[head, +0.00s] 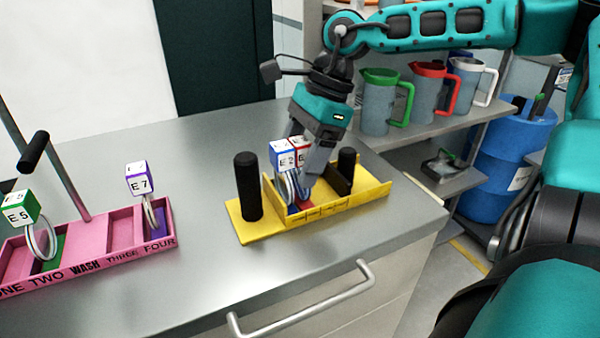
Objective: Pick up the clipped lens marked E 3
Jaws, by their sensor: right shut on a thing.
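The yellow tray (348,207) stands near the table's right end, with a black post at each side. In it are a lens with a blue cube marked E 2 (283,156) and, right behind it, a lens with a red cube (303,147). The red cube shows an E; its number is hidden by the blue cube and my gripper. My right gripper (306,183) points down into the tray, shut on the red-cube lens, whose ring is mostly hidden. The lens is still low in the tray. My left gripper is out of view.
A pink tray (105,260) with words on its front holds lenses with a green cube E 5 (20,209) and a purple cube E 7 (139,178). The table between the trays is clear. Jugs (380,100) stand on a shelf behind.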

